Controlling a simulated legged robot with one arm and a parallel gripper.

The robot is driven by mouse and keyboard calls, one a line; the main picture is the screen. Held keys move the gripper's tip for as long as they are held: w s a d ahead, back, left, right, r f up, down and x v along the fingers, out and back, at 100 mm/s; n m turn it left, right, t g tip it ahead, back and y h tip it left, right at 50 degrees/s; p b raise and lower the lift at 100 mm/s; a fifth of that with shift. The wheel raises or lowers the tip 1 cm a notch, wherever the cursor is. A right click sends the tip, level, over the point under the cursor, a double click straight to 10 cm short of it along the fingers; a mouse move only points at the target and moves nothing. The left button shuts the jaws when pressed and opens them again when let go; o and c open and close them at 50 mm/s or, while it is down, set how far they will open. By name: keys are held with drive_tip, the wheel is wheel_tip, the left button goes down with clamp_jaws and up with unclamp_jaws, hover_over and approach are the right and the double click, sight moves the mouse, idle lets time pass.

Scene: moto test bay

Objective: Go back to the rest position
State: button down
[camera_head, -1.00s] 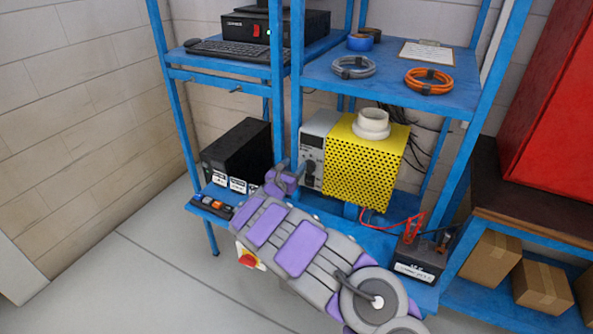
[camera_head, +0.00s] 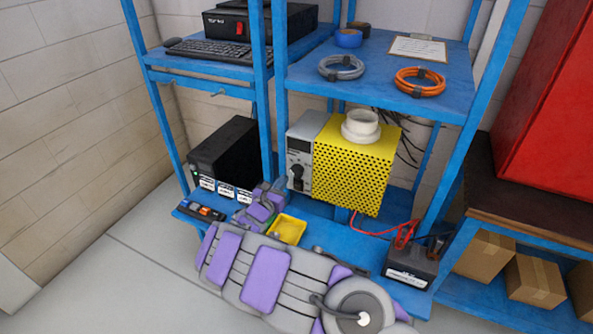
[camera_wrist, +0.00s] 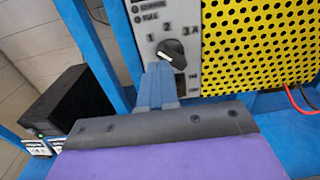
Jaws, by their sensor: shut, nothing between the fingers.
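My arm reaches across the lower front of the blue rack in the head view. My gripper (camera_head: 277,187) is at its far end, in front of the grey control panel (camera_head: 298,165) of the yellow perforated unit (camera_head: 355,172). In the wrist view the gripper (camera_wrist: 159,75) has its fingers together, with nothing between them. The fingertips appear just below the black rotary knob (camera_wrist: 172,53), which has marks 1, 2 and 3A around it. I cannot tell whether they touch the panel.
A yellow tray (camera_head: 288,229) sits behind my arm on the lower shelf (camera_head: 335,240). A black box (camera_head: 226,155) stands left, a battery (camera_head: 412,263) with leads right. Cable coils (camera_head: 420,81) lie on the upper shelf. Floor (camera_head: 130,275) at left is clear.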

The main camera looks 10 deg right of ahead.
drive_tip(key=shift+s+a+r, duration=0.1)
drive_tip(key=shift+s+a, duration=0.3)
drive_tip(key=shift+s, duration=0.15)
